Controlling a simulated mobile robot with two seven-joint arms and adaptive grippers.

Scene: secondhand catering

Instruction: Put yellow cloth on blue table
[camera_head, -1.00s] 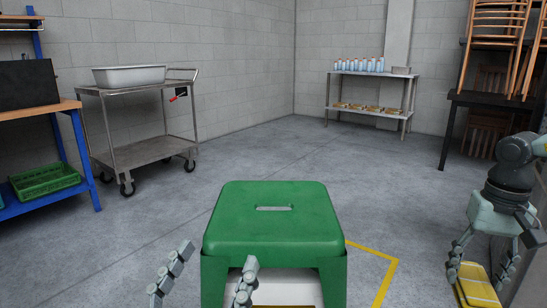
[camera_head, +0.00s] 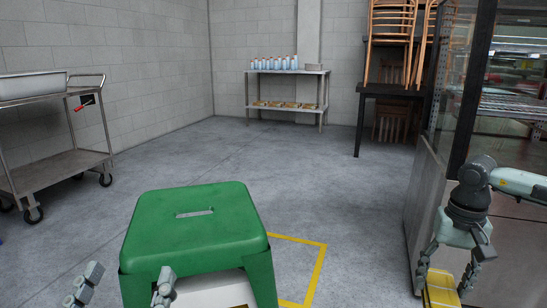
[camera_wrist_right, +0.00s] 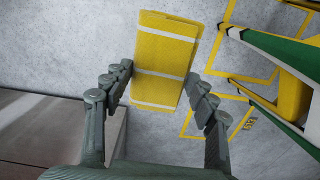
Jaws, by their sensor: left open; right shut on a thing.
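The yellow cloth (camera_head: 440,290), a folded block with pale stripes, is between the fingers of my right gripper (camera_head: 446,276) at the lower right of the head view. In the right wrist view the cloth (camera_wrist_right: 160,88) hangs between the fingertips of my right gripper (camera_wrist_right: 165,82), above the grey floor. My right gripper is shut on it. My left gripper (camera_head: 122,287) is open and empty at the bottom left of the head view, in front of the green stool. No blue table can be made out now.
A green stool (camera_head: 200,228) stands close ahead, beside yellow floor tape (camera_head: 318,272). A glass-fronted cabinet (camera_head: 425,185) is near my right arm. A metal cart (camera_head: 55,170) stands left. A steel table (camera_head: 287,74) with bottles and a dark table (camera_head: 385,92) with chairs are behind. The middle floor is clear.

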